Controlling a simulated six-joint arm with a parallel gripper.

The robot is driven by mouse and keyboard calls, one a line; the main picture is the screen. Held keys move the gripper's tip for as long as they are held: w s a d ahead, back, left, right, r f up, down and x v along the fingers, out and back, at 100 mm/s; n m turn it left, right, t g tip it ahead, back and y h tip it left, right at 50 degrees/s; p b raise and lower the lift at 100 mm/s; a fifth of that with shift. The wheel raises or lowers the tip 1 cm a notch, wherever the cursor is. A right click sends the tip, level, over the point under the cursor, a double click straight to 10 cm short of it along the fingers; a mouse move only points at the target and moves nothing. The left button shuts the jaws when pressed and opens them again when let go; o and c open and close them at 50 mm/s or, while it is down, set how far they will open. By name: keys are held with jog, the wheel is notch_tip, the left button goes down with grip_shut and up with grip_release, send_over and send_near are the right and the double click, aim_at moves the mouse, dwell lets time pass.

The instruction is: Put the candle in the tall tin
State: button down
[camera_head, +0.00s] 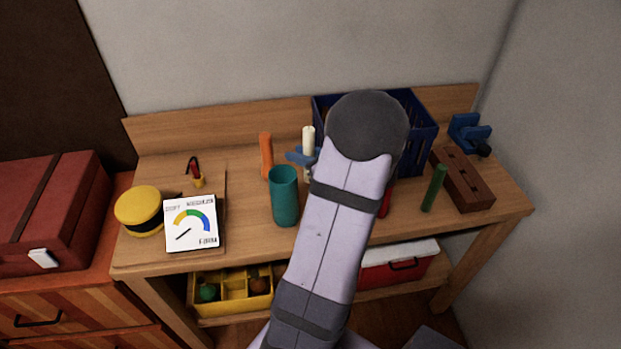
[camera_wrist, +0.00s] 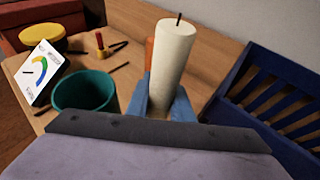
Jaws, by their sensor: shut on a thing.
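The candle (camera_head: 308,139) is a cream cylinder with a dark wick, and it stands close to upright. It fills the middle of the wrist view (camera_wrist: 174,62). My gripper (camera_head: 303,157) has blue fingers, which are shut on the candle's lower part; they also show in the wrist view (camera_wrist: 167,104). The tall tin (camera_head: 285,197) is teal and open at the top. It stands on the bench in front of and slightly left of the candle. In the wrist view the tin (camera_wrist: 86,91) is left of the candle, apart from it, and its mouth looks empty.
An orange object (camera_head: 266,154) stands just behind the tin. A blue crate (camera_head: 421,132) is at the back right. A green stick (camera_head: 434,188) and a brown holed block (camera_head: 463,181) are farther right. A gauge card (camera_head: 191,224) and yellow tin (camera_head: 139,210) are left.

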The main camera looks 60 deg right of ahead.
jog(key=shift+f+p, duration=0.65)
jog(key=shift+f, duration=3.4)
jog(key=shift+f, duration=0.1)
jog(key=shift+f, duration=0.1)
jog(key=c, duration=1.6)
grip_release()
jog(key=shift+o, duration=0.2)
